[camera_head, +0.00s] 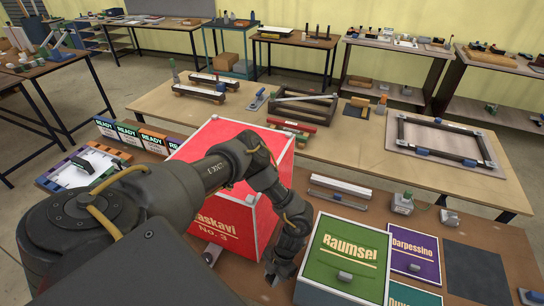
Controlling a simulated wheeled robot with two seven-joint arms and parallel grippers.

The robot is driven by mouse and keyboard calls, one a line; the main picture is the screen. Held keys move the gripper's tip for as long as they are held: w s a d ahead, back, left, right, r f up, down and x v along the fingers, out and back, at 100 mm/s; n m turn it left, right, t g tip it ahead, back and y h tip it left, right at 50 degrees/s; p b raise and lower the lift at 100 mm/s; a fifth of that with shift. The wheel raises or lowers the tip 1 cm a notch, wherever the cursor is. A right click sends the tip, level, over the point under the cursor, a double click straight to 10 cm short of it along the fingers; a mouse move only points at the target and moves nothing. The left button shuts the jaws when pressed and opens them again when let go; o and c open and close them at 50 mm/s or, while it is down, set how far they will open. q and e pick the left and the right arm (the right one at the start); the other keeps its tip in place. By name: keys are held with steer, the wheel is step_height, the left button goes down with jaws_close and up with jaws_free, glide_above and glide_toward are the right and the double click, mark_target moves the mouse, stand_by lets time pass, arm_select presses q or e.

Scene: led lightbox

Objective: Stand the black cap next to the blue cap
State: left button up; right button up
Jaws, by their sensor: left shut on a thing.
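My left gripper (278,270) points down at the near bench, just left of the green Raumsel panel. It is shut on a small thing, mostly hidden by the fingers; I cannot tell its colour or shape. I cannot pick out the black cap for certain. My right gripper is not in view.
A red lightbox (224,152) stands behind my left arm. The green Raumsel panel (346,256) and purple Darpessino panel (413,254) lie to the right. A silver bar (340,187) and small grey blocks (402,204) lie behind them. A dark panel (474,270) lies farther right.

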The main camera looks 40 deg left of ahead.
arm_select(q)
steer(key=shift+f+b, duration=1.45)
steer(key=shift+f, duration=0.4)
steer(key=shift+f+b, duration=0.8)
steer(key=shift+f, duration=0.1)
steer(key=shift+f, duration=0.15)
steer(key=shift+f, duration=0.1)
